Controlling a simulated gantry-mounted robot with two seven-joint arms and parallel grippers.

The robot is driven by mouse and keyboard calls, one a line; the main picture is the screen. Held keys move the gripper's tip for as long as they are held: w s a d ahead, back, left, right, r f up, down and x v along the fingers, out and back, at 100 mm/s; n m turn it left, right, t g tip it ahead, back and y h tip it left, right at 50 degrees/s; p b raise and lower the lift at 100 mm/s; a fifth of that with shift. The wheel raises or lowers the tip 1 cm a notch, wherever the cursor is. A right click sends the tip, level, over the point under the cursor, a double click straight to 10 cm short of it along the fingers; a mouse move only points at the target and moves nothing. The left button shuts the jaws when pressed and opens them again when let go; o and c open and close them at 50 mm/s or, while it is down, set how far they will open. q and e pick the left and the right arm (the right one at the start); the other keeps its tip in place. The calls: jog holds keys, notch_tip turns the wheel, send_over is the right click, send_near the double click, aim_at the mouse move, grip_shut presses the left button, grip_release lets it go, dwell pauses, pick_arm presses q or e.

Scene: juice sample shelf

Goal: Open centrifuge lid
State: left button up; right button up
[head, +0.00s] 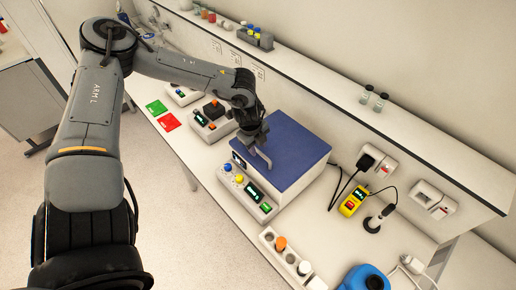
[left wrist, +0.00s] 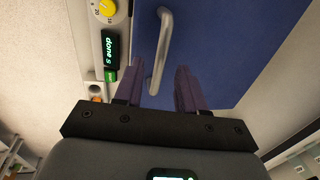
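The centrifuge is a white box with a flat blue lid (head: 290,150), and the lid is shut. A grey bar handle (head: 264,158) sits at the lid's front edge; it also shows in the left wrist view (left wrist: 161,50). My left gripper (head: 256,138) is over the front of the lid at the handle. In the left wrist view, its two purple-grey fingers (left wrist: 157,88) are apart, with the handle's near end between them. I cannot tell whether either finger touches it. The centrifuge's control panel (head: 247,190) has coloured knobs and a lit green display. My right gripper is in no view.
Another device (head: 211,120) stands left of the centrifuge, with a green mat (head: 156,107) and a red mat (head: 169,122) further left. A white tube rack (head: 286,255) is at the front. A yellow meter (head: 352,203) and wall sockets are to the right. A shelf runs along the back.

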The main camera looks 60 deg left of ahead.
pick_arm(q)
jog(key=shift+w+f, duration=0.2)
jog(key=shift+f, duration=0.85)
grip_shut()
